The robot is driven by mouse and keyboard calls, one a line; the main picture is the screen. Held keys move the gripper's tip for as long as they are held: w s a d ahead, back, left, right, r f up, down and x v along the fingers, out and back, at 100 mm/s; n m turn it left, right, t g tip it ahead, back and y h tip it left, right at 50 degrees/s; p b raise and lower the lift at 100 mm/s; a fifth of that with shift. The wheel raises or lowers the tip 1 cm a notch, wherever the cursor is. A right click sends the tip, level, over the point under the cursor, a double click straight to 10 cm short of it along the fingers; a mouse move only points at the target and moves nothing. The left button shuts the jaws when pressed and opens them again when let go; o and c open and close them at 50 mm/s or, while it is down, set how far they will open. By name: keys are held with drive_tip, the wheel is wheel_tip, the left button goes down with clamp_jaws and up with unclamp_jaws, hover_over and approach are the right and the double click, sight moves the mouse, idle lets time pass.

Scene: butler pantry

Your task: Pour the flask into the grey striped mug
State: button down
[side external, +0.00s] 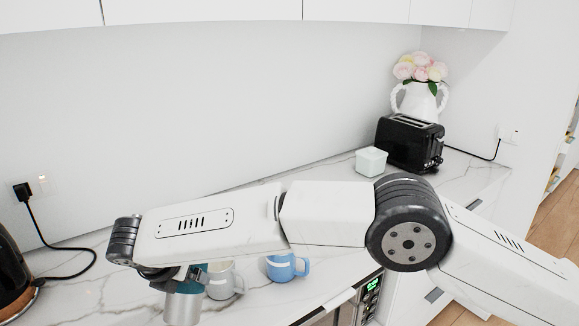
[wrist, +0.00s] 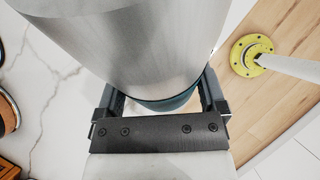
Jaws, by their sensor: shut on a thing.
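My gripper (wrist: 162,98) is shut on the flask, a brushed-metal cylinder (wrist: 135,45) with a teal band, which fills the upper middle of the wrist view. In the side view the flask (side external: 183,308) hangs below the wrist end of my arm at the lower left, its metal part downward. My arm hides part of it and most of my gripper. The grey mug (side external: 221,283) stands on the counter just right of the flask, its top partly hidden by my arm. I cannot make out its stripes clearly. I cannot see inside the mug.
A blue mug (side external: 283,267) stands right of the grey mug. A black kettle (side external: 10,275) is at the left edge. A pale green container (side external: 371,161), a black toaster (side external: 408,145) and a white flower vase (side external: 420,102) stand at the back right. The counter behind my arm is clear.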

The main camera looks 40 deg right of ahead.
drive_tip(key=shift+s+a+r+g+y, duration=0.15)
drive_tip(key=shift+a+r+g+y, duration=0.05)
drive_tip(key=shift+r+g+y, duration=0.3)
drive_tip(key=shift+s+a+r+g+y, duration=0.2)
drive_tip(key=shift+r+g+y, duration=0.15)
drive_tip(key=shift+y, duration=0.25)
drive_tip(key=shift+s+a+r+g+y, duration=0.1)
drive_tip(key=shift+a+r+g+y, duration=0.05)
drive_tip(key=shift+r+g+y, duration=0.45)
drive_tip(key=shift+s+a+r+g+y, duration=0.1)
drive_tip(key=shift+r+g+y, duration=0.65)
drive_tip(key=shift+r+y, duration=0.25)
idle(1.7)
drive_tip(key=shift+r+g+y, duration=0.7)
drive_tip(key=shift+r, duration=0.3)
idle(2.6)
